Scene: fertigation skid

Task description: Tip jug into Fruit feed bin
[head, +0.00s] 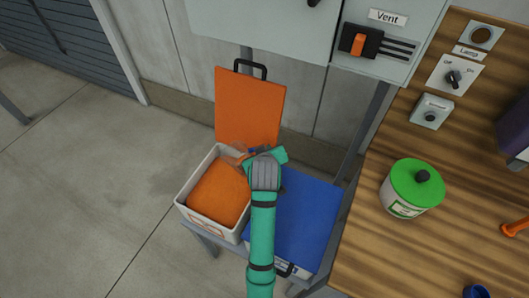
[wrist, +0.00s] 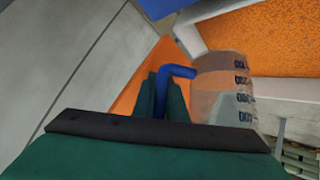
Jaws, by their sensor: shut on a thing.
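The jug (wrist: 222,92) is clear with dark graduation marks and a blue handle (wrist: 178,72). In the wrist view my gripper (wrist: 162,98) is shut on the blue handle. The jug is tilted beside and above an open white bin (head: 186,196) filled with orange material (head: 218,192); its label is too small to read. In the head view my gripper (head: 262,155) is at the bin's upper right, and only a faint part of the jug (head: 236,152) shows past it. Whether anything is in the jug or leaving it I cannot tell.
The bin's orange lid (head: 248,105) stands raised behind it. A closed blue-lidded bin (head: 305,215) stands to the right. A wooden counter (head: 385,245) at the right holds a green-lidded pot (head: 411,188). A Vent switch panel (head: 376,42) is above; open floor lies left.

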